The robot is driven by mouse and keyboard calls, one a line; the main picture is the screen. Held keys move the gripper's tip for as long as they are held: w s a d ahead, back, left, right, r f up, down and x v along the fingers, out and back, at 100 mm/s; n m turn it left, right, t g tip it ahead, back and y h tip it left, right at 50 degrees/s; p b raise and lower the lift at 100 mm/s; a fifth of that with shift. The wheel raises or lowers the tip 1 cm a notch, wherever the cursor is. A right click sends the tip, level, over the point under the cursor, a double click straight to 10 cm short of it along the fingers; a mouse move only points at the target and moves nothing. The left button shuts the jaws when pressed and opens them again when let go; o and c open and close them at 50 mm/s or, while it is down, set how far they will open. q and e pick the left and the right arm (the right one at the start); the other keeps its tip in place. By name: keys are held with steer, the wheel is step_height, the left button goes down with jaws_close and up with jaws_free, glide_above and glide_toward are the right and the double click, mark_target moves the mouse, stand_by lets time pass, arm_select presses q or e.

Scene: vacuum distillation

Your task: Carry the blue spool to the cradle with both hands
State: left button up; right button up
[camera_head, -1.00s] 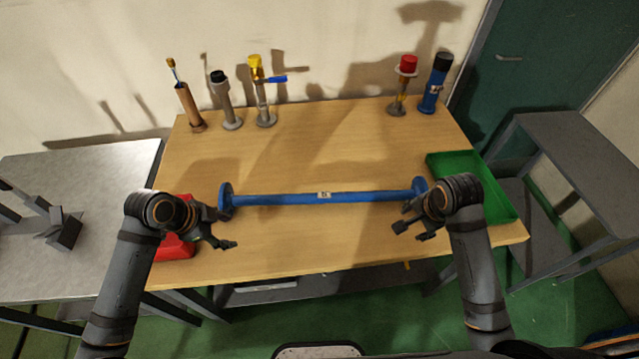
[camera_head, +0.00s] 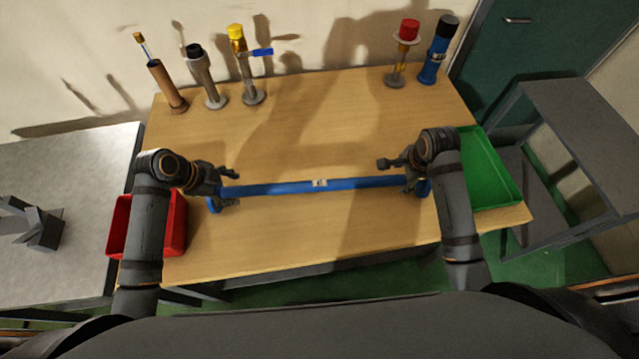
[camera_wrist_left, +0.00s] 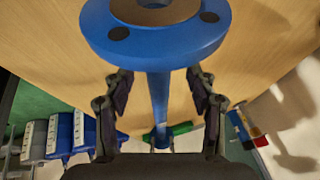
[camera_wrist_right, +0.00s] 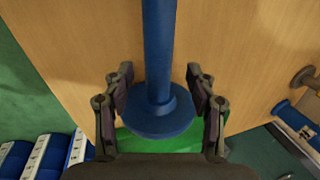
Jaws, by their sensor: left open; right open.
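The blue spool (camera_head: 280,188), a long pipe with a round flange at each end, lies across the wooden table. My left gripper (camera_head: 230,187) is open, with its fingers either side of the pipe beside the left flange. In the left wrist view the flange (camera_wrist_left: 155,45) is large and the pipe runs between the fingers. My right gripper (camera_head: 392,178) is open around the right end. In the right wrist view the pipe (camera_wrist_right: 158,50) and flange lie between the fingers. Grey angled blocks (camera_head: 38,225), possibly the cradle, stand on the left side table.
A red bin (camera_head: 175,225) is partly behind my left arm. A green tray (camera_head: 487,165) is at the table's right. Several upright fittings, including a blue cylinder (camera_head: 438,50), line the back edge. A grey side table (camera_head: 90,180) is left; the middle of the wooden table (camera_head: 320,115) is clear.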

mark_target(236, 191)
arm_select(q)
steer(key=x, duration=0.3)
steer(key=shift+s+d, duration=0.1)
steer(key=shift+s, duration=0.1)
arm_select(e)
steer(key=x, duration=0.3)
steer(key=shift+s, duration=0.25)
arm_select(q)
steer(key=shift+w+d+f, duration=0.1)
steer(key=shift+w+f, duration=0.2)
steer(key=shift+f, duration=0.15)
arm_select(e)
steer(key=shift+w+f, duration=0.35)
steer(key=shift+f, duration=0.1)
arm_select(q)
steer(key=shift+s, duration=0.1)
arm_select(e)
steer(key=shift+s, duration=0.1)
arm_select(q)
steer(key=shift+r, duration=0.1)
steer(key=shift+c, duration=0.2)
arm_select(e)
steer(key=shift+r, duration=0.1)
steer(key=shift+c, duration=0.2)
arm_select(q)
jaws_close()
arm_select(e)
jaws_close()
